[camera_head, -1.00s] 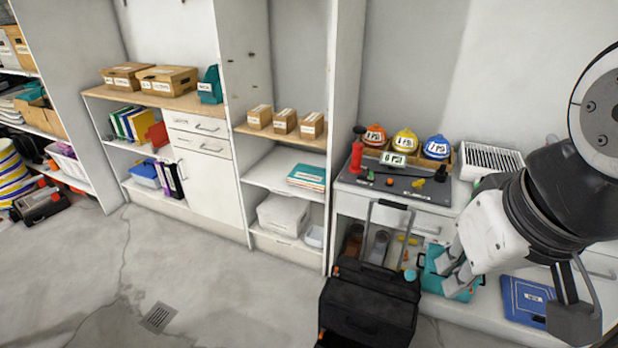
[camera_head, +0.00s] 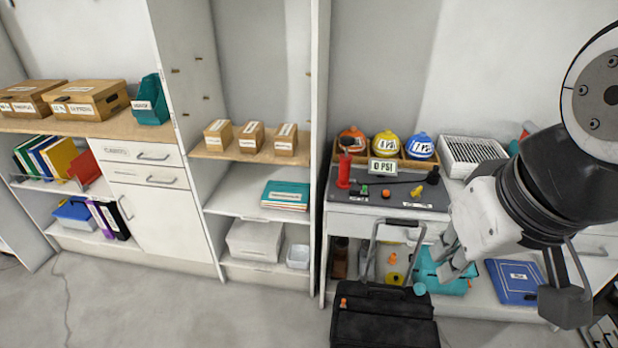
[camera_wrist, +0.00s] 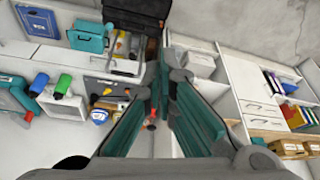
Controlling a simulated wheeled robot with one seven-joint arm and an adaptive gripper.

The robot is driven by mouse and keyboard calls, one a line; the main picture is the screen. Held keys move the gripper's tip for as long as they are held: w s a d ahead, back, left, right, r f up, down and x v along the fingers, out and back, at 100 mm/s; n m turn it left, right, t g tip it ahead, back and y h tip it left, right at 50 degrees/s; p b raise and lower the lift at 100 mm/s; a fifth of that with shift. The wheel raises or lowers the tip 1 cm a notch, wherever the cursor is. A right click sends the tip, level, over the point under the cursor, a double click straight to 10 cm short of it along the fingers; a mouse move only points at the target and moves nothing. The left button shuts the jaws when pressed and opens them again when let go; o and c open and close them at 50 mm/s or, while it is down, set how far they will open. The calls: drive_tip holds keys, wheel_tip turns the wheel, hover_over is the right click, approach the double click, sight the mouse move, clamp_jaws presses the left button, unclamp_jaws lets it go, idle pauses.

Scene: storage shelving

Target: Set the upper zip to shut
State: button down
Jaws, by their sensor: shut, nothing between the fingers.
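A black wheeled bag (camera_head: 385,318) with a raised pull handle (camera_head: 398,222) stands on the floor at the bottom of the head view, partly cut off by the frame edge. A small orange tab (camera_head: 344,303) shows near its upper left; I cannot tell whether the upper zip is open or shut. In the wrist view the dark bag (camera_wrist: 137,10) is at the top edge. My gripper (camera_head: 447,262) is shut and empty, up and to the right of the bag in the picture, apart from it. Its fingers (camera_wrist: 166,85) also show in the wrist view.
A teal case (camera_head: 440,275) and blue folder (camera_head: 514,283) lie on the lower shelf. Shelving (camera_head: 215,200) lines the left. Floor (camera_head: 180,310) left of the bag is clear.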

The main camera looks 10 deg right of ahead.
drive_tip(key=shift+w+a, duration=0.1)
drive_tip(key=c, duration=2.1)
unclamp_jaws()
drive_tip(key=o, duration=0.4)
drive_tip(key=w+f+m+b, duration=0.1)
drive_tip(key=w+f+b, duration=0.1)
drive_tip(key=w+f, duration=0.1)
drive_tip(key=w+f+m+g+b, duration=0.1)
drive_tip(key=w+f+m+b, duration=0.1)
drive_tip(key=w+f+b, duration=0.1)
drive_tip(key=w+a+f+m+y+b, duration=0.1)
drive_tip(key=w+f+b, duration=0.1)
drive_tip(key=w, duration=0.3)
drive_tip(key=shift+w+f+m, duration=0.3)
drive_tip(key=shift+f, duration=0.5)
drive_tip(key=m+g+h+b, duration=0.1)
drive_tip(key=m+g+b, duration=0.2)
drive_tip(key=m+b, duration=1.3)
hover_over(344, 299)
drive_tip(key=b, duration=0.2)
wheel_tip(344, 299, down, 42)
drive_tip(key=r+n, duration=0.1)
drive_tip(key=n, duration=0.1)
wheel_tip(344, 299, down, 14)
drive_tip(key=b, duration=0.5)
drive_tip(key=shift+f, duration=0.2)
clamp_jaws()
